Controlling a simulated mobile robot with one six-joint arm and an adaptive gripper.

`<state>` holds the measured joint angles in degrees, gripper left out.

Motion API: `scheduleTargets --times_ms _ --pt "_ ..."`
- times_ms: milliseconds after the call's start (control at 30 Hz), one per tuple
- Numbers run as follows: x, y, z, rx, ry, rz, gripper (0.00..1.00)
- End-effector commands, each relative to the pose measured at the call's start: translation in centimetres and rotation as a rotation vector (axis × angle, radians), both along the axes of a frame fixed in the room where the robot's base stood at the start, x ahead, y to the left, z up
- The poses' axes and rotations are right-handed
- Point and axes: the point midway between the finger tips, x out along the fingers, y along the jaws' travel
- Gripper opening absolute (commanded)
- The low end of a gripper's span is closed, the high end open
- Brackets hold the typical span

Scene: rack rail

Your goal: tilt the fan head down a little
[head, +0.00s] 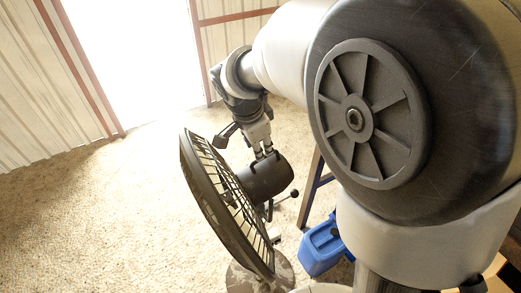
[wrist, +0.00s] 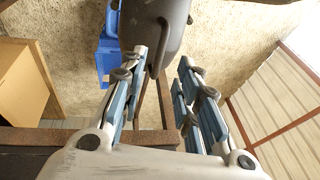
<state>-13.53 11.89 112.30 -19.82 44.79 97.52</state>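The fan head is a round dark grille (head: 222,200) in the head view, seen nearly edge-on and leaning. Its dark motor housing (head: 268,180) sticks out to the right, with a small knob lever below it. My gripper (head: 266,155) comes down from above, fingertips at the top of the housing. In the wrist view my gripper (wrist: 163,62) is open, with a clear gap between its fingers. The housing (wrist: 155,25) lies ahead of them, and a thin dark tab on it reaches between the fingers, nearer the left one. I cannot tell whether anything touches.
A blue jug (head: 320,249) stands on the floor right of the fan, beside a dark metal frame leg (head: 312,190). A tan box (wrist: 25,80) shows at the left in the wrist view. Gravelly floor (head: 110,210) left of the fan is clear.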

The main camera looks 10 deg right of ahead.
Motion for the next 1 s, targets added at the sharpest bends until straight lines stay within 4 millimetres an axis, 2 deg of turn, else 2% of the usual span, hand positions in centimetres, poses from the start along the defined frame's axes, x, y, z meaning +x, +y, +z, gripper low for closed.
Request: scheduleTargets --times_ms 33,100,300,467,767,867,967,1000 --pt "-0.2 0.3 1.2 0.001 -0.006 0.001 0.30" --pt "-0.6 0.5 2.5 0.001 -0.005 0.001 0.30" --pt "-1.3 1.0 4.9 0.000 -0.001 0.001 0.30" --pt "-1.6 1.1 5.6 0.000 0.000 0.000 0.30" --pt "-1.7 1.0 5.5 0.000 0.001 0.008 0.30" --pt "-3.0 0.3 5.2 -0.005 0.006 0.065 0.30" --pt "-5.8 -1.2 4.4 -0.019 0.017 0.197 0.30" --pt "-7.4 -1.8 3.9 -0.029 0.021 0.268 0.30"
